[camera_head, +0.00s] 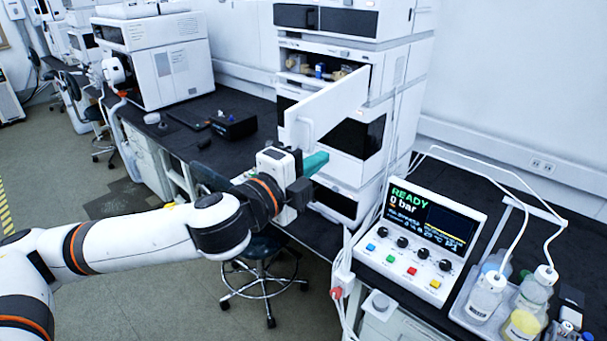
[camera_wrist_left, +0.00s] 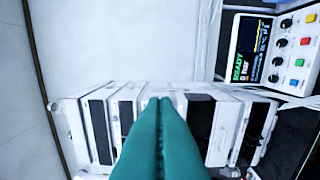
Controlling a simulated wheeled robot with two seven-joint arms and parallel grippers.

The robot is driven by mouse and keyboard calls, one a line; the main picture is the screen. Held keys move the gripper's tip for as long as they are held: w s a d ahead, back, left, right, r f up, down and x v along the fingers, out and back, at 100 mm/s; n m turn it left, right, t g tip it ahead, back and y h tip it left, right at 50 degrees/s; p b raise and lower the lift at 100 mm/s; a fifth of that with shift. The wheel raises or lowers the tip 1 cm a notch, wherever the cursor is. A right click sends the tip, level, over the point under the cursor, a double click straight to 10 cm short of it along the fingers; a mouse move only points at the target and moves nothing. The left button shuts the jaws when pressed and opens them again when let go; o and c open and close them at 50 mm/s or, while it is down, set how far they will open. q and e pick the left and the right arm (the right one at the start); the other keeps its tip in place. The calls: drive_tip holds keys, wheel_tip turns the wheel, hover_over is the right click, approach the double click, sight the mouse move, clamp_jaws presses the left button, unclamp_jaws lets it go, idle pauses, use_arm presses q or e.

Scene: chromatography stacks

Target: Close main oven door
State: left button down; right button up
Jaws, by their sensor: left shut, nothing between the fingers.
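The main oven door (camera_head: 335,103) is a white panel on the instrument stack in the head view. It stands open, swung out from a lit compartment (camera_head: 320,68) that holds small parts. A pale handle (camera_head: 304,132) is on its outer face. My left gripper (camera_head: 318,162) has teal fingers, shut and empty, just below the door's lower edge in the picture. I cannot tell if they touch the door. In the left wrist view the shut fingers (camera_wrist_left: 159,105) point at a row of white and dark modules (camera_wrist_left: 205,122). My right gripper is not in view.
A control console (camera_head: 420,240) reading READY, 0 bar, stands right of the stack. Bottles with tubing (camera_head: 487,295) sit in a tray at far right. A white instrument (camera_head: 155,60) and a small black box (camera_head: 233,125) are on the left bench. A stool (camera_head: 265,280) is below my arm.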

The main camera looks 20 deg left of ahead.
sight(313, 145)
use_arm(q)
drive_tip(key=p+x, duration=0.3)
drive_tip(key=x, duration=0.3)
drive_tip(key=a, duration=0.2)
drive_tip(key=a+p, duration=0.1)
drive_tip(key=a, duration=0.1)
drive_tip(key=shift+s+a+r, duration=0.1)
drive_tip(key=shift+s, duration=0.2)
drive_tip(key=shift+w, duration=0.1)
drive_tip(key=shift+w, duration=0.1)
